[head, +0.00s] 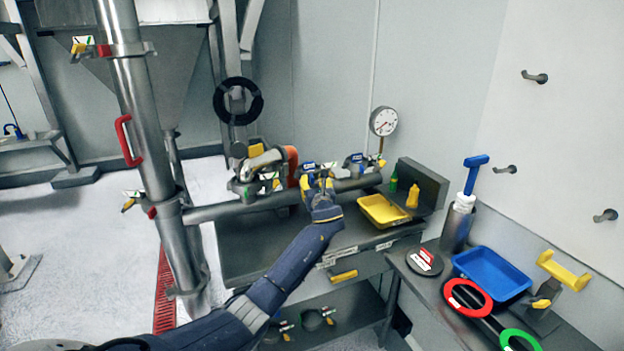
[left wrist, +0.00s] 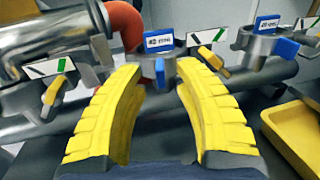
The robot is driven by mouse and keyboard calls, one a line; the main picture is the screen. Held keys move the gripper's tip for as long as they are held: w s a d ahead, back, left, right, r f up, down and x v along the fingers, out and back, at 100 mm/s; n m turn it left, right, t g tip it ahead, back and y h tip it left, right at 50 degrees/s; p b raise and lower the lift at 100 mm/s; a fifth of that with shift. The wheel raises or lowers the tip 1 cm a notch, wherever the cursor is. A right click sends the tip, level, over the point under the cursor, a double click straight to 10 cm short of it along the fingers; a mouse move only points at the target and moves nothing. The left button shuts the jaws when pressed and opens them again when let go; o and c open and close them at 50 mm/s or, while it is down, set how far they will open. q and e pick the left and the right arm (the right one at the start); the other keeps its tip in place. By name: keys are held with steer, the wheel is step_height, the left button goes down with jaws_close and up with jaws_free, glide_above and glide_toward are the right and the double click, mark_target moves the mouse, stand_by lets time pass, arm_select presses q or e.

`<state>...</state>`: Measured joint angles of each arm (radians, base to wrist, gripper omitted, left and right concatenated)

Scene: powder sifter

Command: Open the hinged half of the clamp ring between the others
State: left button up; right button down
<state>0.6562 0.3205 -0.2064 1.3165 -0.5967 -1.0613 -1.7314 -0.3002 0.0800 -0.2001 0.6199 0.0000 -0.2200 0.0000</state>
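Several grey clamp rings sit along a horizontal steel pipe. In the left wrist view, the middle clamp ring (left wrist: 147,66) has a blue label plate (left wrist: 158,42) and a blue tab (left wrist: 160,73). It lies beyond the gap between my fingers. A yellow latch (left wrist: 211,57) shows just right of it. Another clamp ring (left wrist: 262,44) with blue parts is at the right, and one with a yellow latch (left wrist: 54,91) is at the left. My left gripper (left wrist: 158,72) is open, its yellow fingers apart and empty. In the head view it (head: 321,184) covers part of the middle ring. My right gripper is not in view.
A yellow tray (head: 383,211) stands right of the pipe, beside a dark block (head: 428,186). A pressure gauge (head: 383,121) rises behind. An orange elbow (head: 292,166) is close left of the middle ring. A blue tray (head: 492,273) is on the right table.

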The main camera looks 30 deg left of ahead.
mark_target(313, 179)
arm_select(q)
steer(key=shift+x, duration=1.55)
steer(key=shift+c, duration=0.2)
jaws_close()
